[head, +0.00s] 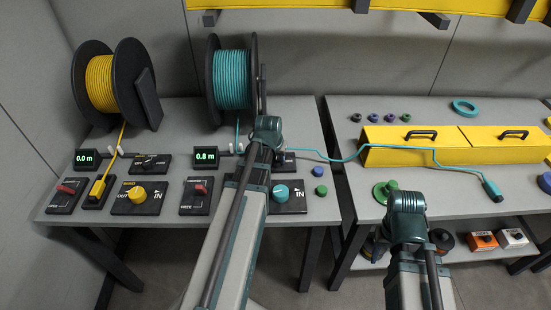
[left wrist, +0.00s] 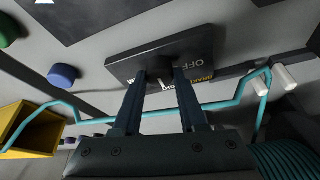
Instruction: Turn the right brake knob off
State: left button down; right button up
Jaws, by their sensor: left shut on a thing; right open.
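The right brake box (left wrist: 200,58) is a black block with OFF lettering in the left wrist view. Its dark knob (left wrist: 158,68) is at the fingertips of my left gripper (left wrist: 160,78), which is shut on it with a finger on either side. A small pale pointer shows between the fingers; its exact setting is hard to read. In the head view only the right edge of this brake box (head: 289,160) shows beside my left arm, which hides the knob and left gripper. My right arm stands in front of the right table; its gripper is hidden.
A teal cable (head: 345,159) runs close to the brake box towards the yellow trough (head: 410,155). A teal knob (head: 281,192) and blue and green caps (head: 320,190) lie nearby. The 0.8 m display (head: 206,156) is left of my left arm; the teal reel (head: 231,79) stands behind.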

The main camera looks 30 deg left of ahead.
pick_arm(q)
jog(key=n+y, duration=0.1)
jog(key=n, duration=0.2)
jog(key=n+g+y, duration=0.1)
jog(key=n, duration=0.2)
jog(key=shift+w+d+g, duration=0.15)
jog(key=shift+g, duration=0.15)
jog(key=n+g, duration=0.1)
jog(key=n, duration=0.2)
jog(key=n+y, duration=0.1)
jog(key=n, duration=0.1)
jog(key=shift+d+n+g, duration=0.1)
jog(key=shift+n+g, duration=0.3)
jog(key=shift+c, duration=2.3)
grip_release()
jog(key=shift+r, duration=0.1)
jog(key=p+v, duration=1.2)
jog(key=v, duration=0.1)
jog(key=shift+d+r+p, duration=0.2)
jog(key=shift+p, duration=0.2)
